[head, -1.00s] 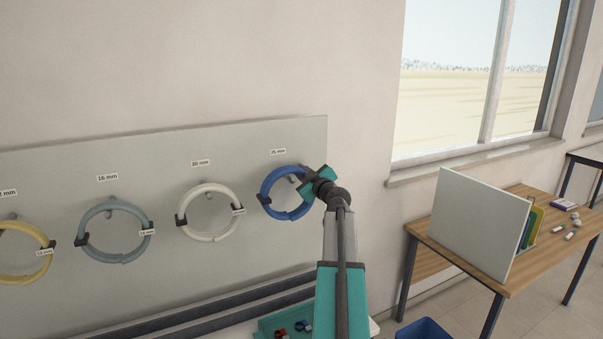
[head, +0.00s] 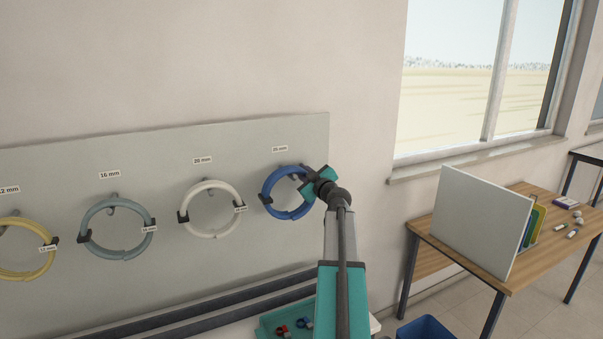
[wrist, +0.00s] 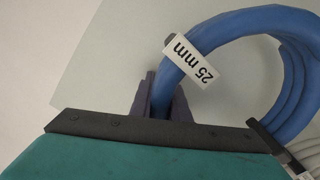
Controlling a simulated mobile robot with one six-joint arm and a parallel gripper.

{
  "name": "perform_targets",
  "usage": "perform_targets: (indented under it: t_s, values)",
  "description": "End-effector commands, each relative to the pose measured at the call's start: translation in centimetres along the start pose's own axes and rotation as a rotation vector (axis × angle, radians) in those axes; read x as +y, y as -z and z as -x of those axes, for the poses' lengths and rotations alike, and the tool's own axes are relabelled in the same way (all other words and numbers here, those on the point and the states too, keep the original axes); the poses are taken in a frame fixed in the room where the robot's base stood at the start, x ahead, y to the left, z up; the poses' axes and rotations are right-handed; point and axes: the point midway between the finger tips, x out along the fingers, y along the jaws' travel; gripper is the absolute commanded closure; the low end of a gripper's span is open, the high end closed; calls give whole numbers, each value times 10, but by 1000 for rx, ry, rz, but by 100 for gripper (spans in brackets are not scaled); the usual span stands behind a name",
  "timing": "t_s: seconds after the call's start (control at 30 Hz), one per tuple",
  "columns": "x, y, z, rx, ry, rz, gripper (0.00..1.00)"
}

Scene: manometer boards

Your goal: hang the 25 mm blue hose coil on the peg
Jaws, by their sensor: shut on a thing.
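The blue hose coil (head: 284,213) is in front of the board under the 25 mm label, in the head view. My gripper (head: 309,192) is shut on the right side of its ring. In the wrist view the jaws (wrist: 162,100) close around the blue hose (wrist: 228,32), next to its white "25 mm" tag (wrist: 188,62). The peg (head: 294,177) shows inside the upper part of the ring. I cannot tell whether the coil rests on the peg or hangs only from my gripper.
White (head: 211,232), grey-blue (head: 124,253) and yellow (head: 20,275) coils hang on the board (head: 160,160) to the left. A teal tray (head: 272,322) with small parts is below. A wooden table (head: 470,250) with a white panel (head: 480,220) stands right.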

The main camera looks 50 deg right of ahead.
Motion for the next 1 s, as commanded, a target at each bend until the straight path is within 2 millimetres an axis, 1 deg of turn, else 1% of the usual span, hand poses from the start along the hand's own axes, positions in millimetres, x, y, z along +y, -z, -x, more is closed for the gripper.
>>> perform_targets:
  t_s: [0.03, 0.07, 0.1, 0.17, 0.47, 0.63, 0.77, 1.0]
  values:
    - [0, 1, 0, 1, -1, -1, 100]
    - [0, 1, 0, 1, -1, -1, 80]
    - [0, 1, 0, 1, -1, -1, 73]
    - [0, 1, 0, 1, -1, -1, 63]
    - [0, 0, 0, 0, 1, 1, 63]
    - [0, 0, 4, 0, 0, 1, 63]
    - [-1, 0, 12, 0, 0, 1, 63]
    - [-1, 0, 36, 1, -1, 1, 63]
